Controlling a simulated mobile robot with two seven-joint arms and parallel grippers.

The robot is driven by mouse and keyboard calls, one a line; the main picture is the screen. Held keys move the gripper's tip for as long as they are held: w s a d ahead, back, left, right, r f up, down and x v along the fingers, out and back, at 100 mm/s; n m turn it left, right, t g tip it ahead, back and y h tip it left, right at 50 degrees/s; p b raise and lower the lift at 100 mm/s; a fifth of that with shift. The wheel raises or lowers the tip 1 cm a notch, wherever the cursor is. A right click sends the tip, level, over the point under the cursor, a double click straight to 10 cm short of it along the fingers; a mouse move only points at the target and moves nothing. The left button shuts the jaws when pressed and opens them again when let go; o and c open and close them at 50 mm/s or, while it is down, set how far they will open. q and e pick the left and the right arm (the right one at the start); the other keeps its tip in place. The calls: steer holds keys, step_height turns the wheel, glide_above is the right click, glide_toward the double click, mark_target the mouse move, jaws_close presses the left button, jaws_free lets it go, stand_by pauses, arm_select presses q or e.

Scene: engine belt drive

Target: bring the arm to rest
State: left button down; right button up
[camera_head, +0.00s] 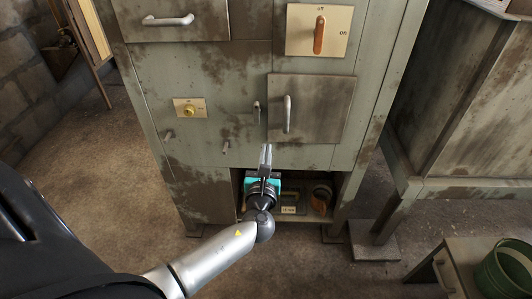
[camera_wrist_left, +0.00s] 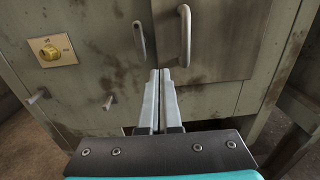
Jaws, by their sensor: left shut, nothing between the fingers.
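My left gripper (camera_head: 266,150) reaches in from the lower left in the head view, in front of the green-grey metal cabinet (camera_head: 220,75). Its two fingers are together with nothing between them. In the wrist view the shut fingers (camera_wrist_left: 159,78) point at the cabinet front, just below a door with a vertical handle (camera_wrist_left: 185,35). I cannot tell whether the fingertips touch the cabinet. My right gripper is not in view.
The cabinet bears a drawer handle (camera_head: 168,20), a lever switch (camera_head: 319,35), a yellow knob (camera_head: 188,110) and a door handle (camera_head: 287,113). An open lower compartment lies behind my gripper. A green bucket (camera_head: 507,268) stands at lower right. Floor at left is clear.

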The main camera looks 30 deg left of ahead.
arm_select(q)
steer(key=shift+s+d, duration=0.35)
steer(key=shift+s, duration=0.2)
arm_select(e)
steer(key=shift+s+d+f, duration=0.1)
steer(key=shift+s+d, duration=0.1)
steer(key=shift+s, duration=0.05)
